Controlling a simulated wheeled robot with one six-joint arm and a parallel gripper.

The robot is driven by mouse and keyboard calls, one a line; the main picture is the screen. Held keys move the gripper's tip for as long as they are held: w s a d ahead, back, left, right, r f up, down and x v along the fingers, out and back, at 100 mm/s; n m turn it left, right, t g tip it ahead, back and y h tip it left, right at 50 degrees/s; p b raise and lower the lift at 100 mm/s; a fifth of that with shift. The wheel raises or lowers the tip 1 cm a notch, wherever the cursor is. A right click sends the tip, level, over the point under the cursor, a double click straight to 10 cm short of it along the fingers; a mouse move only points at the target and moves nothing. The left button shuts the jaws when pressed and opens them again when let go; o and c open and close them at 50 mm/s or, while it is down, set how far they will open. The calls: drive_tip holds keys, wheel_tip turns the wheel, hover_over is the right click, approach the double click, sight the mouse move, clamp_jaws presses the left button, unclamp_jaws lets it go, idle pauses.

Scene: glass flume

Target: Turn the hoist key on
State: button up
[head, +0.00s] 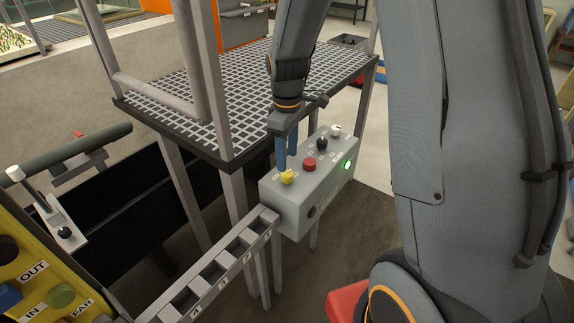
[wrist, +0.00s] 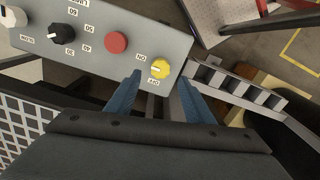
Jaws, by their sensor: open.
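The yellow key knob (head: 287,177) sits at the near left end of the grey control box (head: 290,207). In the wrist view the yellow knob (wrist: 160,69) has "ON" and "OFF" labels beside it. A pale mark shows on its face, but I cannot tell surely which label it points at. My gripper (head: 287,161) points down just above the knob, with blue fingers. In the wrist view my gripper (wrist: 161,78) is open, with one finger to each side of the knob. I cannot tell whether either finger touches it.
A red button (head: 309,164), a black dial (head: 321,144) and a white knob (head: 336,130) share the box top. A grating platform (head: 160,95) with rails stands behind; a slotted rack (head: 210,268) adjoins the box.

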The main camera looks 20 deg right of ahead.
drive_tip(key=shift+r, duration=1.2)
